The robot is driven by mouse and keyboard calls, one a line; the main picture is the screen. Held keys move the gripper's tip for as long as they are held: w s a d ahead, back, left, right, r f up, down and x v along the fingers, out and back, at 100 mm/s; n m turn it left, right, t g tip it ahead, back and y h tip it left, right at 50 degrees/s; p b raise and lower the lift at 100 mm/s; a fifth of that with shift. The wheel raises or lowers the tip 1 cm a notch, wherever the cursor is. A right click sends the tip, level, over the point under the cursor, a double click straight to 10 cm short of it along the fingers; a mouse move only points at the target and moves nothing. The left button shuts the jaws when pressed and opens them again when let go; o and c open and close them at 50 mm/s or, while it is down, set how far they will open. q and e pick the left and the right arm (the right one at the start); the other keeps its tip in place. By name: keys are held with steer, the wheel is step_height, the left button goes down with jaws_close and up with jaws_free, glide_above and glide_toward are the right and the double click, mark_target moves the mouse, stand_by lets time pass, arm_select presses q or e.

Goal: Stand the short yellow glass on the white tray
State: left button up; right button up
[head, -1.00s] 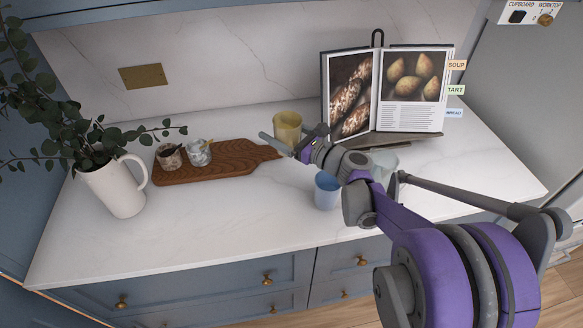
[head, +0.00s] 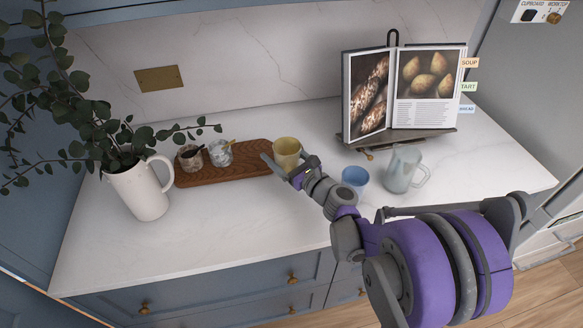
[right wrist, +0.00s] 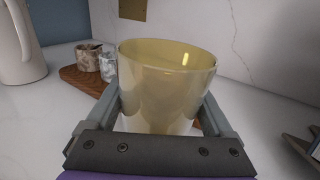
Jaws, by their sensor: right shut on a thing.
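The short yellow glass (head: 287,148) is upright between the fingers of my right gripper (head: 284,166), which is shut on it. The glass covers the handle end of the wooden board in the head view; I cannot tell whether its base touches anything. In the right wrist view the yellow glass (right wrist: 165,85) fills the middle, with a finger on each side and its base hidden by the gripper. My left gripper is not in view. I see no white tray in either view.
A wooden board (head: 225,177) bears two small jars. A white jug (head: 142,190) with leafy stems stands left. A blue cup (head: 355,178), a glass pitcher (head: 401,172) and a recipe book on a stand (head: 425,90) are to the right. The front-middle worktop (head: 220,230) is clear.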

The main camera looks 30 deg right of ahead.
steer(key=shift+f+b, duration=0.35)
steer(key=shift+f, duration=2.55)
steer(key=shift+f, duration=0.15)
steer(key=o, duration=1.5)
